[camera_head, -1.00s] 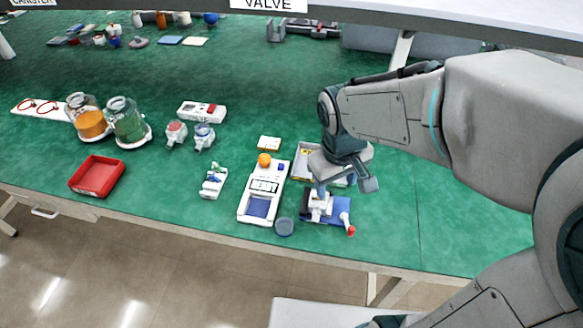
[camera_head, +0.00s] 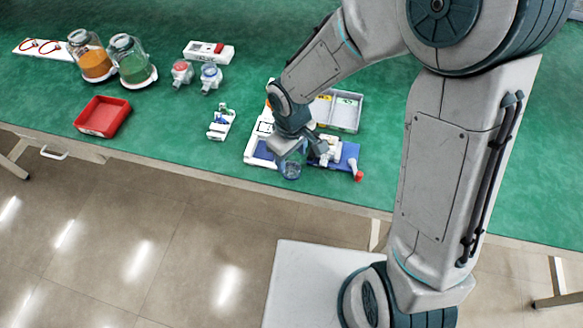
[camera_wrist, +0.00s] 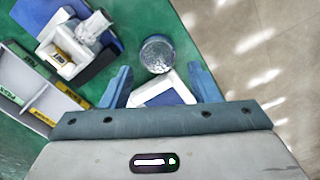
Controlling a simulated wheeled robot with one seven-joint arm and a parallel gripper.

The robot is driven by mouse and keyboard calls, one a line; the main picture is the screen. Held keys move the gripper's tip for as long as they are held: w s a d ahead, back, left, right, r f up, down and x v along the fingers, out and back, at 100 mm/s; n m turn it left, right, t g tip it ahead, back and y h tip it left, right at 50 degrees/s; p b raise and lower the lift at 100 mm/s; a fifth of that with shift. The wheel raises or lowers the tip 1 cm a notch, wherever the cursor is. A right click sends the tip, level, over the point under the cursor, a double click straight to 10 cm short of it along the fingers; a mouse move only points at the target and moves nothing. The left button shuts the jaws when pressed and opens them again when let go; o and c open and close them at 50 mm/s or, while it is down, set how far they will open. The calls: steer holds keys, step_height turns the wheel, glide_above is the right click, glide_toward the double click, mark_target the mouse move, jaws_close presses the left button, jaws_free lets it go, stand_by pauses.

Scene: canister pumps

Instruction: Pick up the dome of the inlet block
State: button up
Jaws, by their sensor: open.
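The dome (camera_head: 290,171) is a small clear, bluish round cup on the green table near its front edge. In the wrist view the dome (camera_wrist: 158,54) lies just beyond my fingertips, roughly centred between them. My gripper (camera_head: 287,156) hangs over the dome's far side, apart from it as the wrist view shows.
A white device with a blue panel (camera_head: 258,152) lies under and left of my gripper. A grey divided tray (camera_head: 338,111) is behind the block. A red-tipped part (camera_head: 357,172) lies at the mat's right. A red tray (camera_head: 103,117) and two jars stand left.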

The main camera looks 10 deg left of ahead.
mark_target(291, 167)
steer(key=shift+w+f, duration=0.15)
steer(key=shift+f, duration=1.25)
steer(key=shift+w+f, duration=0.1)
steer(key=shift+f, duration=1.25)
steer(key=c, duration=0.7)
